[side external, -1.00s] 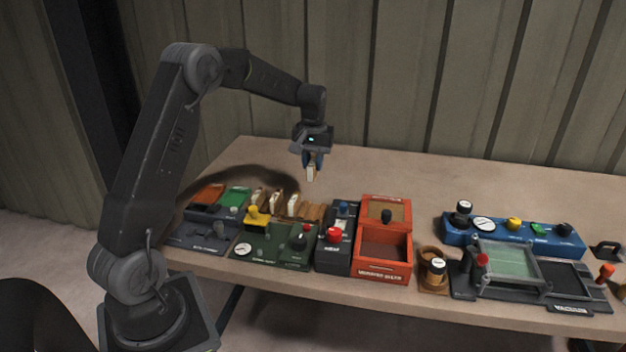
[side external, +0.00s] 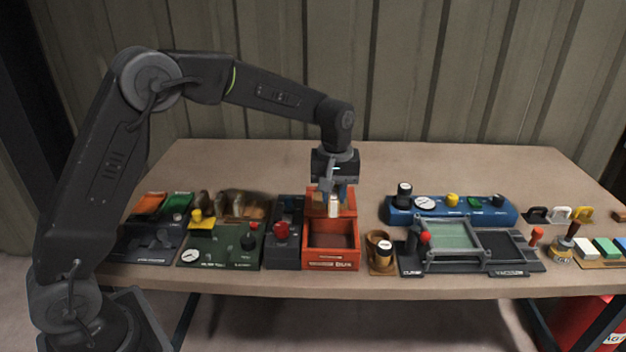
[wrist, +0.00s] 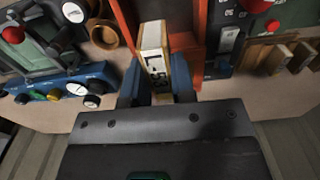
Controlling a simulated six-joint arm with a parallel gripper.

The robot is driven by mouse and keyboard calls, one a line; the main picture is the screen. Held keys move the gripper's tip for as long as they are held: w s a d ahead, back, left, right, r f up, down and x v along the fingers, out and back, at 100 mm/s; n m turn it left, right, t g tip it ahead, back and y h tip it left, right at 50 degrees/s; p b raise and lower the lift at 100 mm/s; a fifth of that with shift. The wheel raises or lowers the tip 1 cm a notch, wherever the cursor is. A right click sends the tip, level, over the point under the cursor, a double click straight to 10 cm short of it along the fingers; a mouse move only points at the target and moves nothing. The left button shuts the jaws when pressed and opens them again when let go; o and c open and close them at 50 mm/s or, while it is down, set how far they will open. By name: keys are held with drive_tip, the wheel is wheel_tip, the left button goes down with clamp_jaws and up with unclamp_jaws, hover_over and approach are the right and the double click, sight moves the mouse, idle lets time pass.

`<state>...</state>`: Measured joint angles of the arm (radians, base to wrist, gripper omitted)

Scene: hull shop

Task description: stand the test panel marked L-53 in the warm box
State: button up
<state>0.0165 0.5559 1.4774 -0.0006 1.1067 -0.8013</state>
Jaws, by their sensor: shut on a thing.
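My gripper (side external: 334,194) is shut on a pale, thin panel (side external: 333,208), held upright. In the wrist view the panel (wrist: 153,40) sits between the blue fingers and its label appears to read L-53, partly hidden by the grip. It hangs over the rear part of an orange-red open box (side external: 331,265). The wrist view shows orange walls (wrist: 190,45) beside it; whether it touches anything inside I cannot tell. The box's front lettering is too blurred to read, so I cannot confirm it as the warm box.
A wooden rack of other panels (side external: 237,204) stands at the left. A black unit with a red knob (side external: 282,230) is just left of the box. A jar in a wooden holder (side external: 381,250) and a blue gauge unit (side external: 450,210) are at right. The table behind is clear.

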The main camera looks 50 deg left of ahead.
drive_tip(key=shift+a+f, duration=0.2)
drive_tip(key=shift+f, duration=5.5)
drive_tip(key=shift+f, duration=0.5)
drive_tip(key=o, duration=0.9)
drive_tip(key=shift+o, duration=0.2)
